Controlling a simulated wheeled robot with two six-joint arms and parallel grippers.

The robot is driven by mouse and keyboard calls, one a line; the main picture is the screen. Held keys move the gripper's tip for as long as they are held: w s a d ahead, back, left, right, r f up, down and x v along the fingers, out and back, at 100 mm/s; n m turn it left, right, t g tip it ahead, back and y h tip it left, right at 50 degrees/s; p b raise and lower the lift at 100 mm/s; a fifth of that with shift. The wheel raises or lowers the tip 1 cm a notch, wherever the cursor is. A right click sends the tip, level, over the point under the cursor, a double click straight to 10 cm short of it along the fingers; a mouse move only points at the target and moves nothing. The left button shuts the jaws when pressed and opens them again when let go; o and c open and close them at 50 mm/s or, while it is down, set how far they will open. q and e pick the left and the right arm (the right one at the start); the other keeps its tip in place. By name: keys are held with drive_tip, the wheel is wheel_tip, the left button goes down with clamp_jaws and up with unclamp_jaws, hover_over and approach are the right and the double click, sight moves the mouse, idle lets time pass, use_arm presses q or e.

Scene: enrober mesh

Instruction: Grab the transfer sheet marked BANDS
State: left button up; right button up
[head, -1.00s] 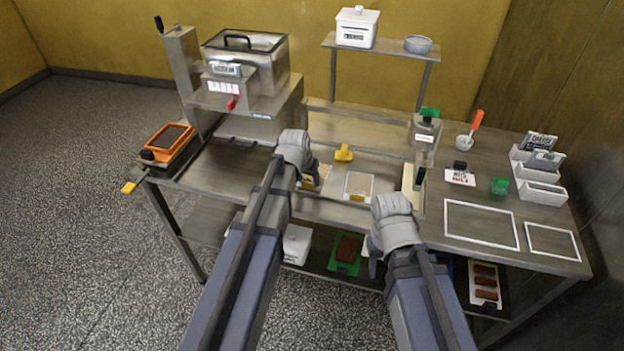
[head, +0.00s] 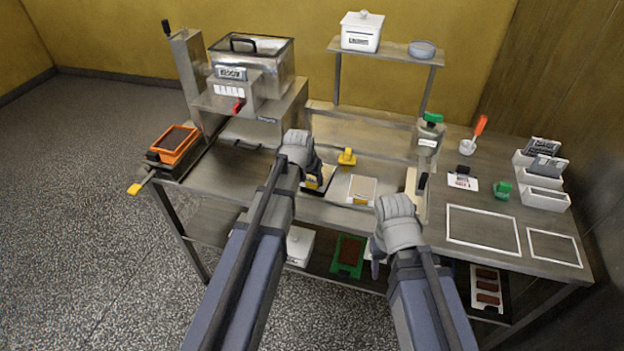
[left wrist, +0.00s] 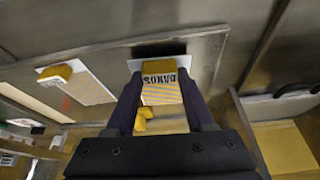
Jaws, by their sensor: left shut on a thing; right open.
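The transfer sheet marked BANDS (left wrist: 160,88) has a yellow tab with dark lettering and a pale striped face. It sits between the two dark fingers of my left gripper (left wrist: 162,112) in the left wrist view. In the head view my left gripper (head: 312,180) is shut on this sheet (head: 321,174) at the front of the table, and the arm partly hides it. Whether the sheet touches the table is unclear. My right gripper (head: 378,258) is open and empty at the table's front edge, to the right.
Another pale sheet with a yellow tab (head: 361,187) lies just right of the held one. The enrober machine (head: 250,75) is at the back left, an orange tray (head: 174,144) at far left. White frames (head: 482,208) lie right.

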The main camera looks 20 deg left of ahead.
use_arm(q)
wheel_tip(320, 180, up, 9)
drive_tip(key=p, duration=0.8)
drive_tip(key=shift+f, duration=0.2)
